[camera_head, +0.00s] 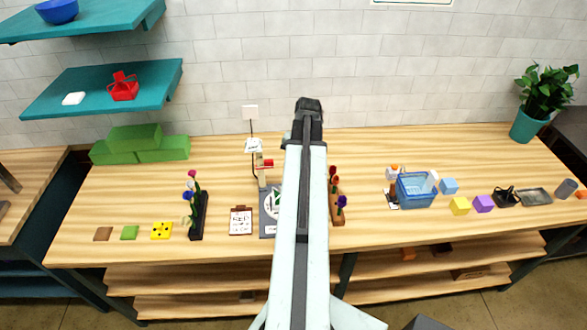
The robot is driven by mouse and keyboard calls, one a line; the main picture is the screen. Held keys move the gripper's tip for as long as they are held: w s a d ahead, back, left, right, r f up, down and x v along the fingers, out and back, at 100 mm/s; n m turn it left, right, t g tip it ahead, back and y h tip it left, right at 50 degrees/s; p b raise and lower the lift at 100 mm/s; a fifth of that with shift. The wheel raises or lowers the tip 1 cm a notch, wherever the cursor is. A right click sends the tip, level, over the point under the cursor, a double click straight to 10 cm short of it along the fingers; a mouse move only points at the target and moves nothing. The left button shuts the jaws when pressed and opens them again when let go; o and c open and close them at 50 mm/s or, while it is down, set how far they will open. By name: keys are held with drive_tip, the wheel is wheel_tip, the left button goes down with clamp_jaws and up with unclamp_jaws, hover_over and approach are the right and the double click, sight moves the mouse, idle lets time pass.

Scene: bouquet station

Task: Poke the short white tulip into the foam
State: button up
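I cannot pick out a short white tulip for certain. A dark upright holder (198,216) stands on the left part of the table, with a pink flower (193,175) and a blue flower (188,195) at its top. A brown rack (337,208) just right of my arm has red flowers (333,172) and a purple flower (342,201). Several green blocks that look like foam (140,145) are stacked at the back left. My gripper (308,104) is at the far end of my raised arm, before the wall; its fingers are too unclear to read. My arm hides the table's middle.
A clipboard (241,221) and a grey board (268,226) lie left of my arm. Teal shelves (60,100) hang at upper left.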

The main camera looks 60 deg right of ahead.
drive_tip(key=shift+w+a+f+b, duration=0.15)
drive_tip(key=shift+w+f+b, duration=0.05)
drive_tip(key=shift+f+b, duration=0.85)
drive_tip(key=shift+w+a+f+b, duration=0.1)
drive_tip(key=shift+w+f+b, duration=0.05)
drive_tip(key=shift+f+b, duration=0.85)
idle(3.6)
idle(0.7)
drive_tip(key=o, duration=0.9)
drive_tip(key=shift+s+d+r+p, duration=0.1)
drive_tip(key=shift+s+r+p, duration=0.05)
drive_tip(key=shift+r+p, duration=0.95)
drive_tip(key=shift+s+d+r+p, duration=0.15)
drive_tip(key=shift+r+p, duration=0.9)
drive_tip(key=shift+p, duration=0.05)
drive_tip(key=shift+s+d+r+p, duration=0.1)
drive_tip(key=shift+s+r+p, duration=0.05)
drive_tip(key=shift+r+p, duration=0.95)
